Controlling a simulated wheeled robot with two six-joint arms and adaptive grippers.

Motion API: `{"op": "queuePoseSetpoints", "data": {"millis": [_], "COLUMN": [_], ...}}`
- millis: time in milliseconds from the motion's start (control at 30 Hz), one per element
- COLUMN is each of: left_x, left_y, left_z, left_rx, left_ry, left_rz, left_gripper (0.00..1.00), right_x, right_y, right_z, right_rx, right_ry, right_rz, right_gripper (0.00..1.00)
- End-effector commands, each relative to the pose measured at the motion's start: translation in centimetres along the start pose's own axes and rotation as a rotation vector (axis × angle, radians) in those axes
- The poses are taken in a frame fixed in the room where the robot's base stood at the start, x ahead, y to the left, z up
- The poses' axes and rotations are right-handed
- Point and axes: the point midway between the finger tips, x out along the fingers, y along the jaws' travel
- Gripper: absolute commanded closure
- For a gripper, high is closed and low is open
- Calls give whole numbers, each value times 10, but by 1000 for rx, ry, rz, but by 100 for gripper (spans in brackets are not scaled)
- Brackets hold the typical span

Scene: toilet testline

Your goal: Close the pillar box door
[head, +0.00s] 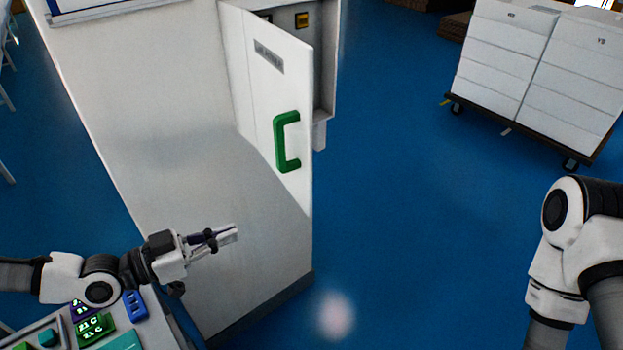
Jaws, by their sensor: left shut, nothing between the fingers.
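The pillar box door (262,95) is a white panel with a grey label and a green handle (286,142). It stands ajar on the white pillar (150,110), and part of the grey box interior (322,65) with a yellow item shows behind its right edge. My left gripper (232,233) is shut and empty in front of the pillar's lower part. It is below and to the left of the green handle, apart from the door. My right arm comes in at the right edge, but its gripper is out of the picture.
A control panel (130,340) with coloured buttons lies at the lower left, under my left arm. A wheeled cart (580,148) with white stacked boxes (530,60) stands at the upper right. The blue floor (410,200) between pillar and cart is clear.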

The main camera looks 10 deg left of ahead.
Motion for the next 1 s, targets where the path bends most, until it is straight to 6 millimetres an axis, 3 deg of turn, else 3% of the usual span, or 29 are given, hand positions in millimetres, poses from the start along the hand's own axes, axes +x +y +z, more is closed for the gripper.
{"op": "queuePoseSetpoints", "data": {"millis": [33, 67, 500, 1000], "left_x": [0, 1, 28, 84], "left_y": [-4, -4, -3, -4], "left_z": [-16, -19, -12, -20], "left_rx": [9, 15, 21, 19], "left_ry": [34, 39, 31, 28], "left_rz": [-12, -11, -3, -3], "left_gripper": [100, 100, 100, 100], "right_x": [-5, -4, 36, 37], "right_y": [0, 0, 0, 0], "right_z": [0, 0, 0, 0], "right_rx": [0, 0, 0, 0], "right_ry": [0, 0, 0, 0], "right_rz": [0, 0, 0, 0], "right_gripper": [100, 100, 100, 100]}}
